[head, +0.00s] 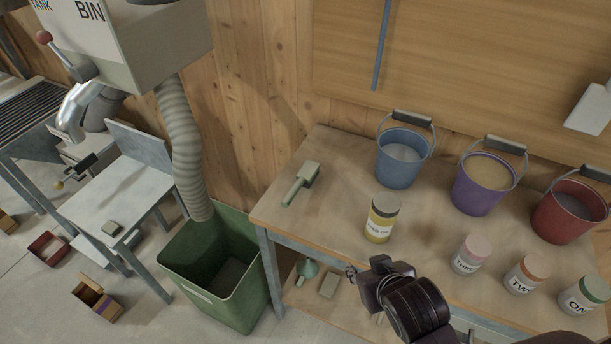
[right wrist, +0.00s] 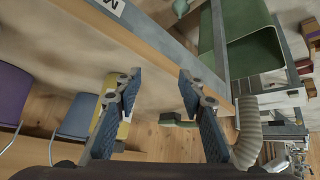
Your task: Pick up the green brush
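The green brush (head: 302,183) lies on the left part of the wooden table (head: 335,150), its handle pointing toward the front left. It also shows as a small green shape (right wrist: 178,121) beyond the fingers in the right wrist view. My right gripper (head: 362,290) is at the table's front edge, in front of the yellow-labelled jar and to the right of the brush, apart from it. In the right wrist view its two fingers (right wrist: 161,75) are spread with nothing held between them. My left gripper is not in view.
A yellow jar (head: 381,219) stands right of the brush. Blue (head: 402,160), purple (head: 480,190) and red (head: 566,214) buckets stand along the back. Labelled jars (head: 470,257) stand at the front right. A green bin (head: 181,262) is on the floor left of the table.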

